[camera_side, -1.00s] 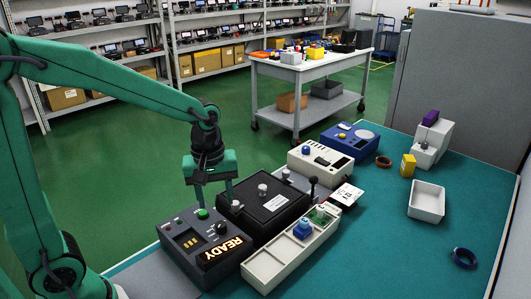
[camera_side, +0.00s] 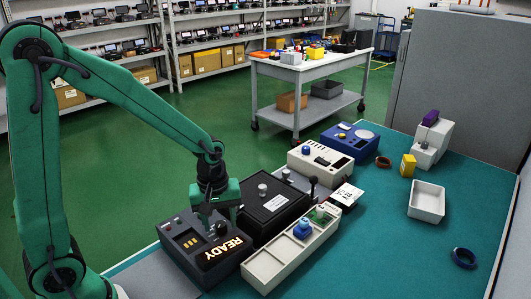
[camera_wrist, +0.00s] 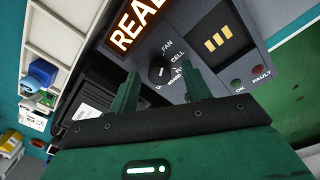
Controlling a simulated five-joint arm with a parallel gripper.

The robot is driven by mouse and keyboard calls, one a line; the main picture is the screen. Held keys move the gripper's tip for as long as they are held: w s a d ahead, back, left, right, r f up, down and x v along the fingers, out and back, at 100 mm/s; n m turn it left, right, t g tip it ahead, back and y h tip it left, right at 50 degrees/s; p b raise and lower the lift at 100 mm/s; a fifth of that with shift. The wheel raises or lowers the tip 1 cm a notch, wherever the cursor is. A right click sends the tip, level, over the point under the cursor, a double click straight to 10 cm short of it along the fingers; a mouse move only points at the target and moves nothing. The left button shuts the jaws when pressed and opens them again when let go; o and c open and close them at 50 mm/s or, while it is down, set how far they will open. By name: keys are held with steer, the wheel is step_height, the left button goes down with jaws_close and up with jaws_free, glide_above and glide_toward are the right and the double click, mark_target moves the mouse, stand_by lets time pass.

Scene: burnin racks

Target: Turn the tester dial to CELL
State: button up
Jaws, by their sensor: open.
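The tester is a dark grey box (camera_side: 186,262) at the front of the bench, with a lit READY display (camera_side: 219,251). In the wrist view its black dial (camera_wrist: 160,74) carries a small light mark. FAN and CELL are printed around the dial; other labels are partly hidden. I cannot tell which label the mark points at. My gripper (camera_side: 219,220) is low over the tester, fingers down. In the wrist view my gripper (camera_wrist: 157,70) is open, with one finger on each side of the dial. I cannot tell whether they touch it.
A black lidded box (camera_side: 270,207) stands right behind the tester. A long white compartment tray (camera_side: 268,268) lies along its right side. A beige device (camera_side: 318,160) and a blue device (camera_side: 350,140) stand farther back. The teal bench (camera_side: 390,230) is mostly clear at the right.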

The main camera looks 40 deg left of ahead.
steer(key=shift+f, duration=0.1)
steer(key=c, duration=1)
steer(key=shift+m, duration=0.4)
steer(key=m, duration=0.3)
steer(key=shift+a, duration=0.1)
steer(key=shift+s+a+m, duration=0.1)
steer(key=shift+m, duration=1.9)
